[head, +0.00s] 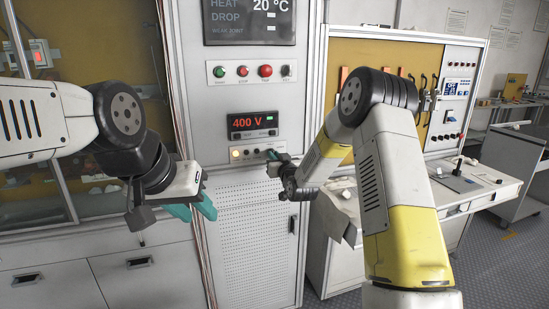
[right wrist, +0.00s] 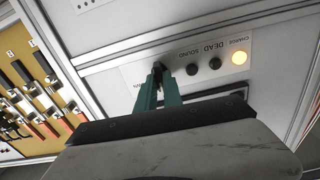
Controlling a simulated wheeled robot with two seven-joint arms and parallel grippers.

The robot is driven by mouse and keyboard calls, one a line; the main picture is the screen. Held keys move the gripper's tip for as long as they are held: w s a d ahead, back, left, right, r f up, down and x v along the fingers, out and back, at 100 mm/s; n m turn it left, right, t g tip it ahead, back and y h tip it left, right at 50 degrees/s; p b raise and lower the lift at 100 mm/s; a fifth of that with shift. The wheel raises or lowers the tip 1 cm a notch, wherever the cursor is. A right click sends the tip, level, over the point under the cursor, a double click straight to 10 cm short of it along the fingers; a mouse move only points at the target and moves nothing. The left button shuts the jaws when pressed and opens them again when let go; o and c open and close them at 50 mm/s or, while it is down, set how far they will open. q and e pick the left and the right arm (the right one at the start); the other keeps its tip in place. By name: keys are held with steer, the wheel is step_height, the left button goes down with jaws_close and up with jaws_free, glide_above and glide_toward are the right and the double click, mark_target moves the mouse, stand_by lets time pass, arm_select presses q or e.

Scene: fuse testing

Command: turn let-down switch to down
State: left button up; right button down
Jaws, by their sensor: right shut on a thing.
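My right gripper (right wrist: 157,78) is at the lower row of the grey cabinet panel, its teal fingers shut on a small dark switch (right wrist: 157,66), which I take to be the let-down switch. The fingers cover most of the switch, so its exact position cannot be told. In the head view the right gripper (head: 271,156) reaches the right end of this row, just below the 400 V display (head: 251,124). My left gripper (head: 196,210) hangs at the left in front of the cabinet, teal fingers apart, empty and clear of the panel.
A lit yellow CHARGE lamp (right wrist: 240,58) and two dark round lamps (right wrist: 203,66) share the row with the switch. Above the display is a button panel (head: 252,72) with green and red buttons. A white bench (head: 450,190) stands at the right. A perforated cabinet door (head: 250,235) lies below.

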steer(key=shift+d+f+m, duration=0.1)
steer(key=shift+m, duration=2.75)
steer(key=shift+d+f+m, duration=0.1)
steer(key=shift+m, duration=2.75)
steer(key=c, duration=1.5)
jaws_free()
steer(key=shift+v, duration=3.85)
steer(key=shift+r, duration=0.1)
